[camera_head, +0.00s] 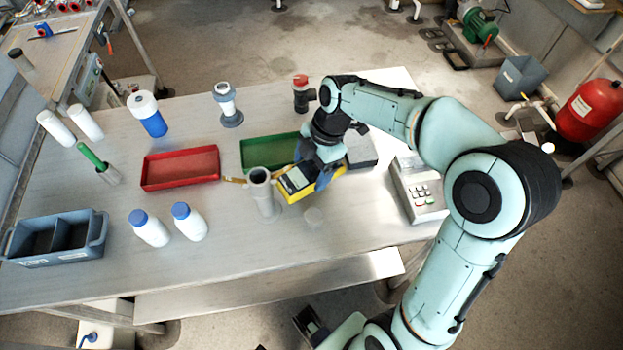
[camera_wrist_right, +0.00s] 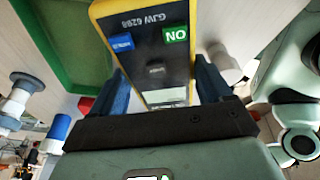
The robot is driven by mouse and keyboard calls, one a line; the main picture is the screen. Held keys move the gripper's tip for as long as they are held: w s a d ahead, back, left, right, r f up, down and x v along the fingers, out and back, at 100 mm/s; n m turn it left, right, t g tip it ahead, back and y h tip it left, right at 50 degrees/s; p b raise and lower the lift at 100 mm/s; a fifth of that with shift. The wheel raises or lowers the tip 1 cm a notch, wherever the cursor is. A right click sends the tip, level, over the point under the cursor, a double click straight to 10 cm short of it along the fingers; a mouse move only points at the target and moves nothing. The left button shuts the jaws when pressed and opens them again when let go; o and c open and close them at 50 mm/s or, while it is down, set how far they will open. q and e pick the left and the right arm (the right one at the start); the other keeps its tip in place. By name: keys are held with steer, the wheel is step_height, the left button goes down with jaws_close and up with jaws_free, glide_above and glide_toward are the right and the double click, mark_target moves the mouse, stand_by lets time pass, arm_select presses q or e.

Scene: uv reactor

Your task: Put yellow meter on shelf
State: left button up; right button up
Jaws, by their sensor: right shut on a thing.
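The yellow meter (camera_head: 295,182), with a dark face, is at the middle of the metal table in the head view. My right gripper (camera_head: 318,177) is shut on it, its blue fingers on either side. In the right wrist view the meter (camera_wrist_right: 150,45) fills the space between the fingers of my right gripper (camera_wrist_right: 160,85); its face shows a green ON mark and a blue mark. I cannot tell whether it touches the table. A lower metal shelf (camera_head: 270,287) shows below the table's front edge. My left gripper is not in view.
A grey upright tube (camera_head: 262,193) stands close beside the meter. A green tray (camera_head: 262,152) lies behind it, with a red tray (camera_head: 180,167) to the left. White bottles (camera_head: 149,228) stand front left. A keypad device (camera_head: 418,192) is to the right. The table's front middle is mostly clear.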

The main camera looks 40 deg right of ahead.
mark_target(311, 180)
step_height(311, 180, down, 6)
steer(key=shift+w+r, duration=0.1)
steer(key=shift+r, duration=0.15)
steer(key=o, duration=1.4)
